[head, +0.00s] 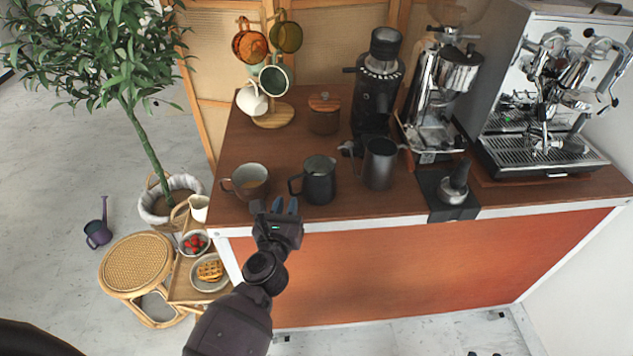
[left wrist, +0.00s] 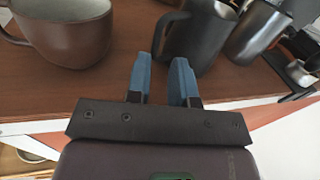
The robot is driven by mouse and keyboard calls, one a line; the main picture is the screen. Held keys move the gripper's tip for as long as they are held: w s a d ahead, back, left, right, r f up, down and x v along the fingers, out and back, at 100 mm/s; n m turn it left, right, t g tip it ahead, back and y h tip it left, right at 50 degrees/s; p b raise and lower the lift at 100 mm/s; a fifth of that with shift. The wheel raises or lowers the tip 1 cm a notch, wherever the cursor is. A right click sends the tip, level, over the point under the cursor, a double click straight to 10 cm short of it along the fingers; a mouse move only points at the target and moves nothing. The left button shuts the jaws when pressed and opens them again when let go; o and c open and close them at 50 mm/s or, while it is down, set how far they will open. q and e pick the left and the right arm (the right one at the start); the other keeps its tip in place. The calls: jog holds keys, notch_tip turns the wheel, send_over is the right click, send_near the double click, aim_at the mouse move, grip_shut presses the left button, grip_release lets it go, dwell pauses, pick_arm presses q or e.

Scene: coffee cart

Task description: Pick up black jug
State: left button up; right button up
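The black jug (head: 319,182) stands upright near the front edge of the wooden counter, its handle toward the left. It also shows in the left wrist view (left wrist: 205,38), cut off at the top. My left gripper (head: 278,207) is at the counter's front edge, left of and in front of the jug. In the left wrist view its blue fingers (left wrist: 162,68) are apart with nothing between them, and the jug lies just beyond the right finger. I cannot tell whether that finger touches it. My right gripper is not in view.
A brown mug (head: 250,182) stands left of the jug, and a dark grey pitcher (head: 379,165) close on its right. Behind are a lidded pot (head: 324,114), a mug tree (head: 274,116) and a black grinder (head: 376,90). A tamper (head: 455,185) stands farther right.

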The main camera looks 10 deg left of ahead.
aim_at(290, 189)
pick_arm(q)
jog(key=shift+w+a, duration=0.15)
jog(key=shift+w, duration=1.4)
jog(key=shift+w+a, duration=0.15)
jog(key=shift+w, duration=1.35)
grip_shut()
